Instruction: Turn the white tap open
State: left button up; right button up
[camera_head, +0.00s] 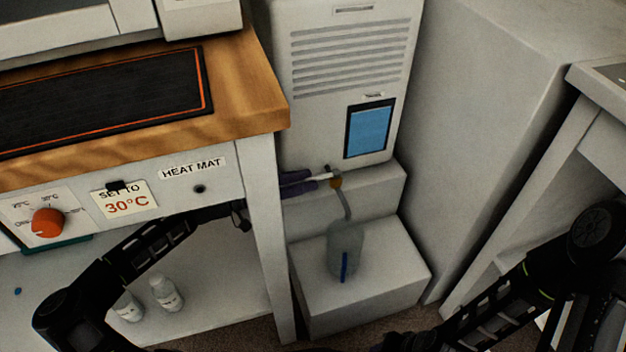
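The white tap (324,177) is a small lever by a brass-coloured fitting (336,183) at the front of the tall white unit. My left gripper (315,182) reaches in from behind the table leg, its purple fingers at the lever's left end. The fingers lie close together there; whether they grip the lever is too small to tell. A grey spout runs down from the fitting to a translucent container (346,250) with a blue strip, standing on a white block (400,270). My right arm shows at the lower right, but its gripper is out of view.
A wooden-topped table (250,90) with a black heat mat (100,98) stands at left; its white leg (272,240) is close to my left arm. Small white bottles (167,294) stand on the lower shelf. Another white table (520,190) stands at right.

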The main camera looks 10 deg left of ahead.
aim_at(322, 177)
pick_arm(q)
jog(key=shift+x, duration=1.35)
grip_shut()
dwell(0.4)
